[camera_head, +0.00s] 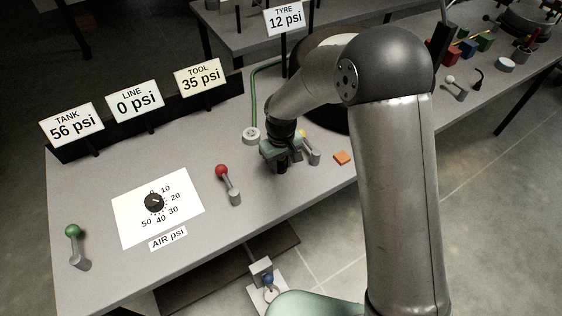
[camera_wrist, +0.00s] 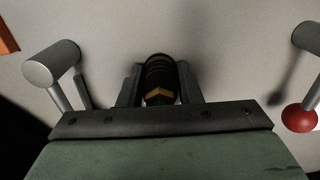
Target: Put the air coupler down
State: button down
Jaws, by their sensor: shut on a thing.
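The air coupler (camera_wrist: 160,78), a black ribbed cylinder with a brass-coloured part, is between the two fingers in the wrist view. My gripper (camera_wrist: 159,88) is shut on it. In the head view my gripper (camera_head: 281,165) points down at the grey bench between the red-knobbed lever and the yellow-knobbed lever. The coupler's dark lower end is low over the bench there; I cannot tell whether it touches. My gripper's body hides most of it in the head view.
The red-knobbed lever (camera_head: 227,183) stands left of my gripper, the yellow-knobbed lever (camera_head: 312,154) close on its right. An orange block (camera_head: 342,158) lies further right. A white round fitting (camera_head: 251,135) with a green hose (camera_head: 254,95) is behind. The dial card (camera_head: 190,205) lies left.

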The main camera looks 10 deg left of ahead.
jog(key=c, duration=1)
grip_release()
jog(key=shift+c, duration=0.2)
notch_tip(320, 180, up, 13)
jog(key=s+d+r+m, duration=0.2)
jog(key=s+d+r, duration=0.15)
jog(key=d, duration=0.55)
jog(key=s+d+r+m, duration=0.2)
jog(key=s+d+m, duration=0.15)
jog(key=d, duration=0.65)
jog(key=s+d+m, duration=0.1)
jog(key=s+d, duration=0.3)
jog(key=s, duration=0.3)
jog(key=s+d+f+m, duration=0.1)
jog(key=s+d+m, duration=0.1)
jog(key=s+d, duration=0.3)
jog(key=shift+s, duration=0.85)
